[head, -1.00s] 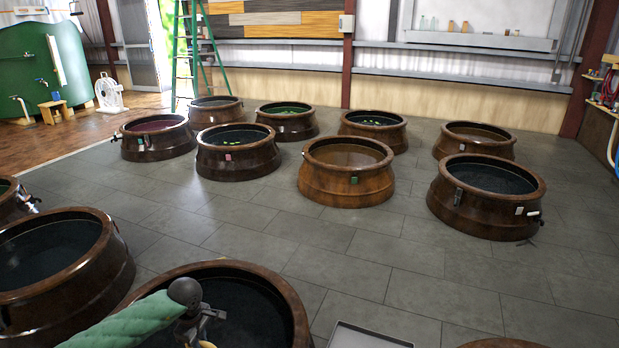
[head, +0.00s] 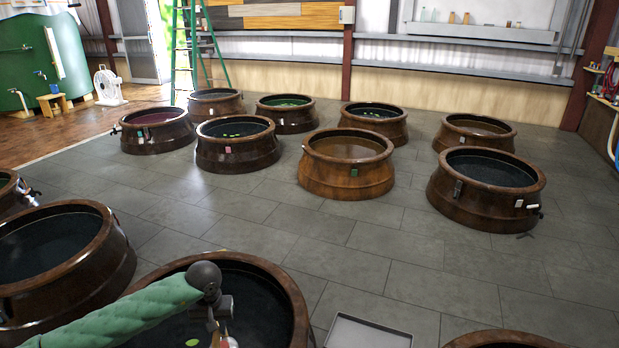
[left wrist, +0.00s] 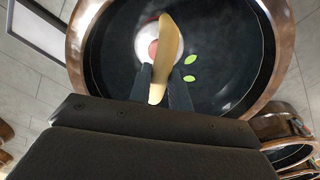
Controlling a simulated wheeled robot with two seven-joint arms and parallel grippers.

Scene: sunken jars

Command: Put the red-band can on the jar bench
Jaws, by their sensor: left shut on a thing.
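My left gripper (head: 222,318) is over the near brown jar (head: 296,300), partly cut off by the bottom edge. In the left wrist view its fingers (left wrist: 161,85) are shut on a long, thin tan piece (left wrist: 165,35), above the dark inside of the jar. A white, round thing with a reddish middle (left wrist: 174,42) shows behind the tan piece. I cannot tell whether it joins the held piece or is the red-band can. A low, grey-rimmed flat top (head: 385,328) stands right of the jar; I cannot tell whether it is the jar bench. My right gripper is not in view.
Several large brown jars stand in the floor, such as a jar on the left (head: 110,255) and one on the right (head: 470,215). Green leaves (left wrist: 190,60) lie inside the near jar. Bare grey tiles (head: 260,220) lie between the jars. A green ladder (head: 190,55) stands at the back.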

